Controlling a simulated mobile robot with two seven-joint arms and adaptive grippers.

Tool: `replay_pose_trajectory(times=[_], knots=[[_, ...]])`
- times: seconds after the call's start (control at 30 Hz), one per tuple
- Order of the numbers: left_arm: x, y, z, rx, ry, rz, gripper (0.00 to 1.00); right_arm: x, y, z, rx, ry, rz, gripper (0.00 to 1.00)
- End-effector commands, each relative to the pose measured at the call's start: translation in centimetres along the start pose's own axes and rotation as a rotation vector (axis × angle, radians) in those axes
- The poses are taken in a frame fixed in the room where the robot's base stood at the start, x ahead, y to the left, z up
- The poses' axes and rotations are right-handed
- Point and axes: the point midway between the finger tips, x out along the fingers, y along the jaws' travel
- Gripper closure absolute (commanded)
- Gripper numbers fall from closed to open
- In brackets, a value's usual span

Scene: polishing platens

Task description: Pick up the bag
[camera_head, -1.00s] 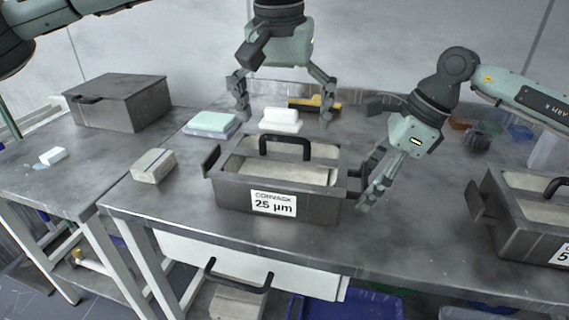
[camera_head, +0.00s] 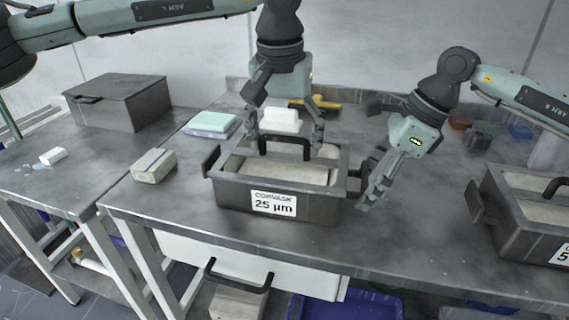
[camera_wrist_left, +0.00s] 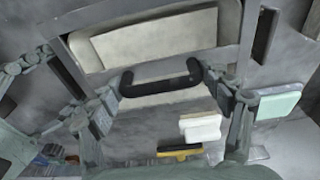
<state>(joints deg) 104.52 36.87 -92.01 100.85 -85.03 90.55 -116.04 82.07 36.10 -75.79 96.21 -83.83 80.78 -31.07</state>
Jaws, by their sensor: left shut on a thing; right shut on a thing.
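I cannot make out a bag. A grey open box labelled 25 µm (camera_head: 232,192) stands on the bench, with pale blocks inside and a black arched handle (camera_head: 285,139) across its top. My left gripper (camera_head: 286,146) is above the box, its fingers at the two ends of this handle and shut on it. The left wrist view shows the handle (camera_wrist_left: 160,86) between the fingers. My right gripper (camera_head: 371,188) is low at the box's right end, shut on its side grip. The exact contact there is partly hidden by the fingers.
A white block (camera_head: 281,120) and a yellow-black tool (camera_head: 318,102) lie behind the box. Green pads (camera_head: 211,123) and a pale block (camera_head: 153,165) lie left. A second grey box (camera_head: 497,225) stands right, a lidded case (camera_head: 118,100) at back left.

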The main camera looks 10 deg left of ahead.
Motion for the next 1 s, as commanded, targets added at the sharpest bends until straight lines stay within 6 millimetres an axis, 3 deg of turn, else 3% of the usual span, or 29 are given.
replay_pose_trajectory(times=[0.37,0.73,1.0], knots=[[-0.9,0.0,-0.2,-0.001,0.003,-0.001,0.56,0.0,0.0,0.0,0.0,0.0,0.0,0.7],[-7.8,0.1,-1.2,0.0,0.003,0.0,0.56,0.0,0.0,0.0,0.001,0.0,0.0,0.7],[-9.9,0.1,-1.5,0.002,0.001,0.0,0.56,0.0,0.0,0.0,0.001,0.0,0.0,0.7]])
